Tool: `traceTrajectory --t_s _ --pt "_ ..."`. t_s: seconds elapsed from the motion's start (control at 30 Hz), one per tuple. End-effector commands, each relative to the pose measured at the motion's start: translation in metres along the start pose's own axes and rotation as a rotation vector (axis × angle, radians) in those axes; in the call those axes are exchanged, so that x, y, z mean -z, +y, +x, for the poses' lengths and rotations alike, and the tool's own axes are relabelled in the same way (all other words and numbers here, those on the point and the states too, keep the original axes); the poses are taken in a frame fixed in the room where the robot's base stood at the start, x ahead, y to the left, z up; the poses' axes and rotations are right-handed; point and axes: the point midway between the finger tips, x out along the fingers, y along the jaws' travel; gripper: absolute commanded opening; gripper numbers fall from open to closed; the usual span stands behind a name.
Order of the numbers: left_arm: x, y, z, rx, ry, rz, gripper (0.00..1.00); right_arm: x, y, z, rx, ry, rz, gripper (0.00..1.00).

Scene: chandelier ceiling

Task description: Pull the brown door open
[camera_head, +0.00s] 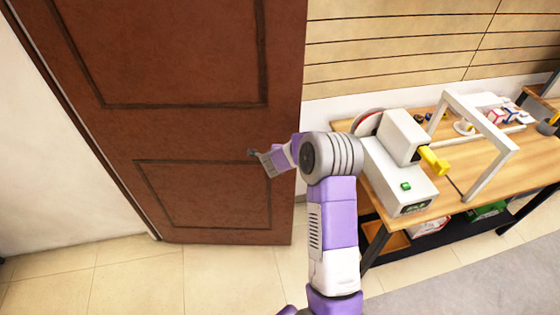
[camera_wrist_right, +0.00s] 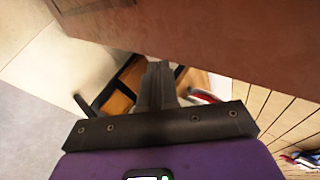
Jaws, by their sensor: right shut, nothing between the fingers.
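The brown door (camera_head: 190,135) with dark-lined recessed panels fills the left-middle of the head view. Its right edge overlaps the plank wall, and its lower corner lies nearer me than that wall's base, so it appears to stand ajar. My right gripper (camera_head: 254,154) is in front of the door between the two panels, near its right edge. The brown door surface (camera_wrist_right: 210,40) spans the top of the right wrist view, beyond the shut, empty fingers (camera_wrist_right: 158,72). I cannot tell whether they touch the door. No handle is clearly visible. My left gripper is out of view.
A wooden workbench (camera_head: 465,180) stands right of the door, holding a white machine (camera_head: 400,165) with a yellow part and a white frame (camera_head: 490,150). Boxes lie on its lower shelf. Tiled floor (camera_head: 220,280) is clear before the door.

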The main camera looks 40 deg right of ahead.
Motion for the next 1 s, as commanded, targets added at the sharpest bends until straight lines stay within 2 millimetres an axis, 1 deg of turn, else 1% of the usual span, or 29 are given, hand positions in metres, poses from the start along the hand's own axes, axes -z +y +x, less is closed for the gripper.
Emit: traceTrajectory --t_s 0.07,0.2,0.4,0.5,0.6,0.7,0.8,1.0 --pt "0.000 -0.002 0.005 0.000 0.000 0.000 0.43 -0.003 0.007 -0.005 0.000 -0.004 -0.003 0.00" --pt "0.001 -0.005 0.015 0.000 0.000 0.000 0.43 -0.011 0.023 -0.022 0.000 -0.010 -0.009 0.00" --pt "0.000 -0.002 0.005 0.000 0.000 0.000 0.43 -0.007 0.019 -0.073 0.002 -0.011 -0.007 0.00" --pt "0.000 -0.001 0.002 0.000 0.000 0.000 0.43 -0.006 0.019 -0.093 0.003 -0.010 -0.008 0.00" --pt "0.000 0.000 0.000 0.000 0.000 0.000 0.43 -0.005 0.020 -0.108 0.001 -0.010 -0.009 0.00" --pt "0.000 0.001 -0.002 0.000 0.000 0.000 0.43 -0.004 0.020 -0.117 0.001 -0.009 -0.007 0.00" --pt "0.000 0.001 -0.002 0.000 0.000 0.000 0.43 -0.003 0.021 -0.122 0.001 -0.008 -0.008 0.00" --pt "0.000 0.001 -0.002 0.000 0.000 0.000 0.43 -0.003 0.021 -0.122 0.000 -0.008 -0.010 0.00"
